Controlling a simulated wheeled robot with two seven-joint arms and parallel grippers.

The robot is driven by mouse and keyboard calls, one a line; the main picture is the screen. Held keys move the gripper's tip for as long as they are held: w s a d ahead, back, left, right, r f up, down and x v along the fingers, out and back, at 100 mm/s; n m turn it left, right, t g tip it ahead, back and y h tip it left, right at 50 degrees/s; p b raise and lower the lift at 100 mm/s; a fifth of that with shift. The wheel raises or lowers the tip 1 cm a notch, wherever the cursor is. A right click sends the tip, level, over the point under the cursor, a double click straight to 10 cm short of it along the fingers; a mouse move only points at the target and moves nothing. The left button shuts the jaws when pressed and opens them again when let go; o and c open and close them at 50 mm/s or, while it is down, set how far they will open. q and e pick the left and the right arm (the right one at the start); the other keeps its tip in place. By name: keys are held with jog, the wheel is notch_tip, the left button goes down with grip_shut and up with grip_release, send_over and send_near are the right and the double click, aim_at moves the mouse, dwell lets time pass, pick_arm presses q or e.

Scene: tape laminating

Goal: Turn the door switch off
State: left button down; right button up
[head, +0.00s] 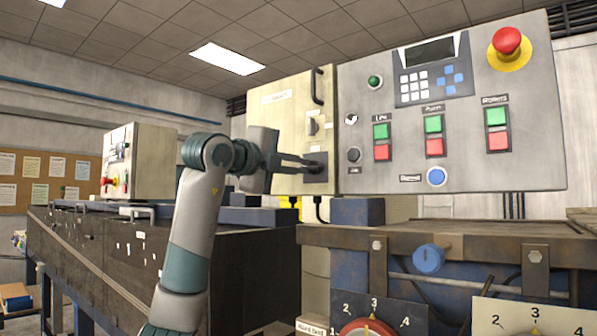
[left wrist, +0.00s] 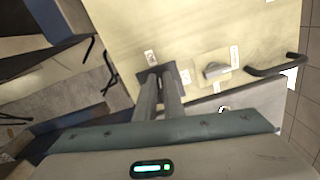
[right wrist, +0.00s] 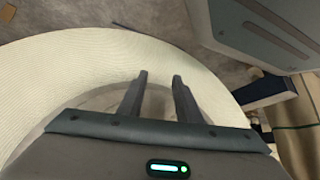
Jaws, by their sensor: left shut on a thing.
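The door switch sits on a dark square plate (head: 316,181) on the side of a cream cabinet (head: 268,112). The plate also shows in the left wrist view (left wrist: 181,74). My left gripper (head: 318,163) reaches it from the left, its fingers close together at the plate. In the left wrist view the fingertips (left wrist: 162,76) are at the plate and shut on the switch, which they mostly hide, so its setting cannot be told. My right gripper (right wrist: 161,76) shows only in the right wrist view, with fingers apart and nothing visible between them.
Above the plate are a grey knob (head: 313,128) and a dark door handle (head: 318,86). A grey control panel (head: 545,120) with coloured buttons and a red emergency stop (head: 507,41) is to the right. A large pale roll (right wrist: 70,62) lies beyond my right fingers.

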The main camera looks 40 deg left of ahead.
pick_arm(q)
jog(key=shift+f+n+b, duration=0.25)
jog(key=shift+n+b, duration=0.2)
jog(key=shift+n, duration=0.75)
pick_arm(e)
jog(key=shift+s+d+f+g, duration=0.4)
jog(key=shift+d+f+g, duration=0.1)
jog(key=shift+d+f, duration=0.15)
pick_arm(q)
jog(key=c, duration=1.9)
grip_release()
jog(key=shift+a, duration=0.1)
jog(key=shift+o, duration=0.2)
